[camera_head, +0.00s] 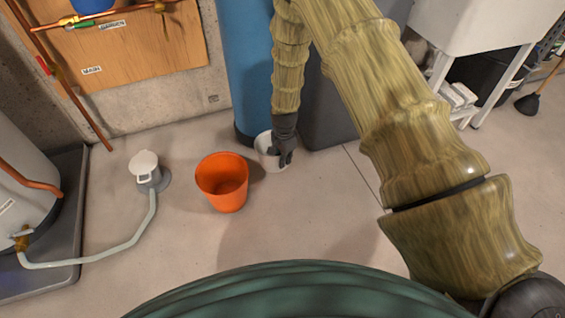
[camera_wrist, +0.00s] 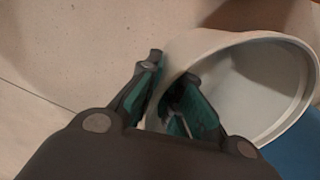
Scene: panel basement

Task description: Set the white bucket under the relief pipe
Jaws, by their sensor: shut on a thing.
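The white bucket (camera_head: 265,160) is in front of the blue cylinder in the head view, right of the orange bucket. My gripper (camera_head: 284,158) reaches down over its right side. In the wrist view the bucket's wide rim (camera_wrist: 240,40) opens to the right, and my gripper (camera_wrist: 172,75) is shut on its near wall, one finger outside and one inside. The bucket looks empty. I cannot tell whether its base touches the floor. A copper pipe (camera_head: 75,95) slants down the wall to an open-looking lower end near the floor; whether it is the relief pipe is unclear.
An orange bucket (camera_head: 222,182) stands left of the white one. The blue cylinder (camera_head: 248,70) stands behind. Floor in front is clear.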

